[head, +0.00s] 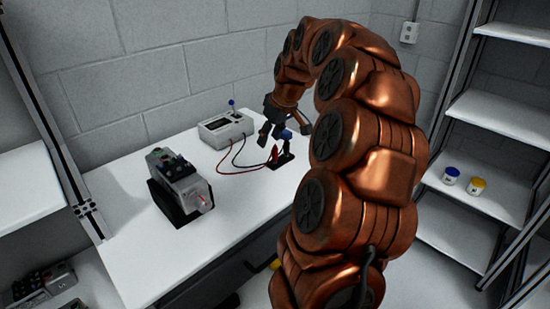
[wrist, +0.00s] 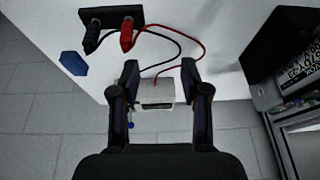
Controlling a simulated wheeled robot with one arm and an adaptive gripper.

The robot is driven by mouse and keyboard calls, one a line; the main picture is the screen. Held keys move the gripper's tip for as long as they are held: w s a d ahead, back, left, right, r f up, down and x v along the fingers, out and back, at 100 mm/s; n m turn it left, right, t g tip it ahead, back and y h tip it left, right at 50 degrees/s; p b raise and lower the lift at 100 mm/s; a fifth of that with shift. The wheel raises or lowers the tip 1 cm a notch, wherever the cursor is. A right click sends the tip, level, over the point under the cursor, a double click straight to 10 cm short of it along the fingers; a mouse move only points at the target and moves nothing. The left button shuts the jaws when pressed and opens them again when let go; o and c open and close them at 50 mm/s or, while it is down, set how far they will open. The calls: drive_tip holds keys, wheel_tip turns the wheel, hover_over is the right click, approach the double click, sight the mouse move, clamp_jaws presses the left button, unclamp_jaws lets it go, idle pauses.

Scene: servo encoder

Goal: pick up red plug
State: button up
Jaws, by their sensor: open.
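The red plug (head: 274,155) stands on a small black base (head: 283,164) on the white table, beside a black plug that shows clearly in the wrist view (wrist: 92,37). In the wrist view the red plug (wrist: 127,34) is above and left of my gripper's fingertips (wrist: 160,68), outside the space between them. A red lead runs from it to the white meter box (head: 227,128). My gripper (head: 284,127) is open and empty, just above the plugs in the head view. My gripper and arm partly hide the black plug there.
A grey device (head: 180,183) on a black base sits at the table's left. A blue hexagonal piece (wrist: 73,63) lies near the plugs. Red and black leads cross the table. Shelves at right hold blue and yellow jars (head: 477,186). The table's front is clear.

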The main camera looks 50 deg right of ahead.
approach(275, 148)
wheel_tip(275, 148, down, 2)
drive_tip(key=shift+w+p+x, duration=0.15)
drive_tip(key=shift+p+x, duration=0.4)
drive_tip(key=shift+x, duration=1.5)
drive_tip(key=shift+w+p+x, duration=0.1)
drive_tip(key=shift+p+x, duration=0.45)
drive_tip(key=shift+x, duration=1.5)
drive_tip(key=shift+a+r, duration=0.1)
drive_tip(key=shift+c, duration=0.4)
clamp_jaws()
